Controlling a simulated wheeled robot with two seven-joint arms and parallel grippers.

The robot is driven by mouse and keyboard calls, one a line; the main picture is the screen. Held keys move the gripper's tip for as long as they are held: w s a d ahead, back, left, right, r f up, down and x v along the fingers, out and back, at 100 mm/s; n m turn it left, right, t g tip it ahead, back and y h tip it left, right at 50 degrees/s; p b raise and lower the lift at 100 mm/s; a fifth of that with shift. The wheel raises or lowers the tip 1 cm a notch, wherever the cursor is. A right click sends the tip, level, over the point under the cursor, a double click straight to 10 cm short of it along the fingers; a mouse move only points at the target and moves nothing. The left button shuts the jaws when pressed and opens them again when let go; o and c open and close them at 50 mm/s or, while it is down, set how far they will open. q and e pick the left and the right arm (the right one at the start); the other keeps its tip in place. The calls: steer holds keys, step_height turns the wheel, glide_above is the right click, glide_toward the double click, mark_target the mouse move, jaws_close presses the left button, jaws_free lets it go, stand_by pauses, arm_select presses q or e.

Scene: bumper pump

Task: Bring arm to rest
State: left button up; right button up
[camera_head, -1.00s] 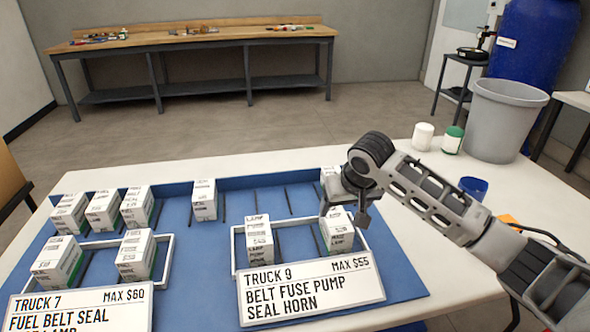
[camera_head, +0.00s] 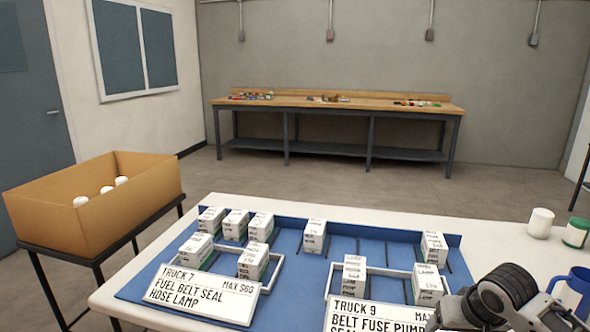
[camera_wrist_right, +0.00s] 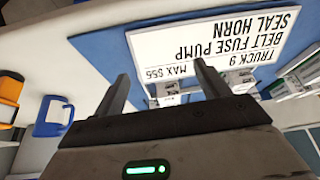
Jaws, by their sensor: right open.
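My right arm's gripper shows in the right wrist view (camera_wrist_right: 161,78), with its two fingers apart and nothing between them. In the head view its wrist is at the lower right, in front of the Truck 9 sign's right end; the fingertips are not clear there. The Truck 9 sign (camera_head: 372,316) stands before a white-framed bay holding a left box (camera_head: 354,276) and a right box (camera_head: 427,284). The Truck 7 sign (camera_head: 203,293) stands before another bay with two boxes (camera_head: 195,250) (camera_head: 253,261). My left gripper is not in view.
Several white boxes stand along the back of the blue mat (camera_head: 290,268). A blue mug (camera_head: 572,290) is close to my right arm, also in the wrist view (camera_wrist_right: 52,117). White and green-banded containers (camera_head: 576,232) stand behind. A cardboard bin (camera_head: 60,215) is at left.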

steer(key=shift+n+y, duration=0.4)
steer(key=shift+n, duration=0.2)
steer(key=a+f, duration=0.1)
steer(key=f, duration=0.1)
steer(key=a+f, duration=0.2)
steer(key=shift+s+a, duration=0.15)
steer(key=shift+s, duration=0.25)
steer(key=s+a+f+n+t+y, duration=0.2)
steer(key=s+a+f, duration=0.5)
steer(key=a, duration=0.1)
steer(key=s+a+f+t, duration=0.1)
steer(key=s+a, duration=0.1)
steer(key=s, duration=0.4)
steer(key=s+a+n+t, duration=0.1)
steer(key=s+a+t, duration=0.1)
steer(key=s, duration=0.4)
steer(key=shift+s+a+f+y, duration=0.3)
steer(key=shift+a+f+y, duration=0.05)
steer(key=shift+a+y, duration=0.05)
